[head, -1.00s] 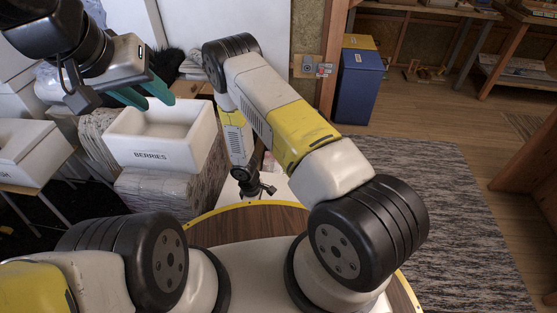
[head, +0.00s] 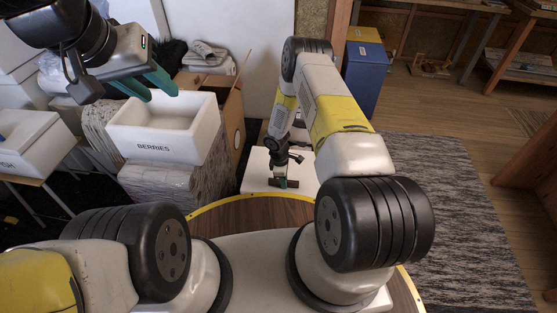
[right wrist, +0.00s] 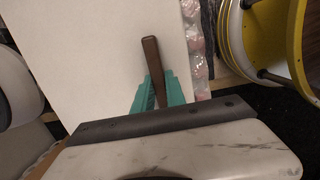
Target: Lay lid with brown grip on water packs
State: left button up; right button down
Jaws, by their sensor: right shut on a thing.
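The white lid (head: 257,172) is a flat panel below my right arm in the head view. It fills much of the right wrist view (right wrist: 90,60), with its brown grip (right wrist: 151,52) standing out in the middle. My right gripper (right wrist: 159,90) has its teal fingers on both sides of the brown grip and is shut on it. In the head view the right gripper (head: 284,183) is small and partly dark. Clear plastic water packs (right wrist: 197,45) show along the lid's right edge; the lid hides the rest. I cannot tell whether the lid touches them. My left gripper (head: 150,84) is open and empty.
A white box marked BERRIES (head: 153,147) stands on a wrapped stack (head: 165,185) left of the lid. A cardboard box (head: 232,110) is behind it. A blue bin (head: 362,78) stands at the back right.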

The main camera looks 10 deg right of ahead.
jog(key=shift+f, duration=1.75)
jog(key=shift+f, duration=0.1)
jog(key=c, duration=1.4)
grip_release()
jog(key=shift+o, duration=0.2)
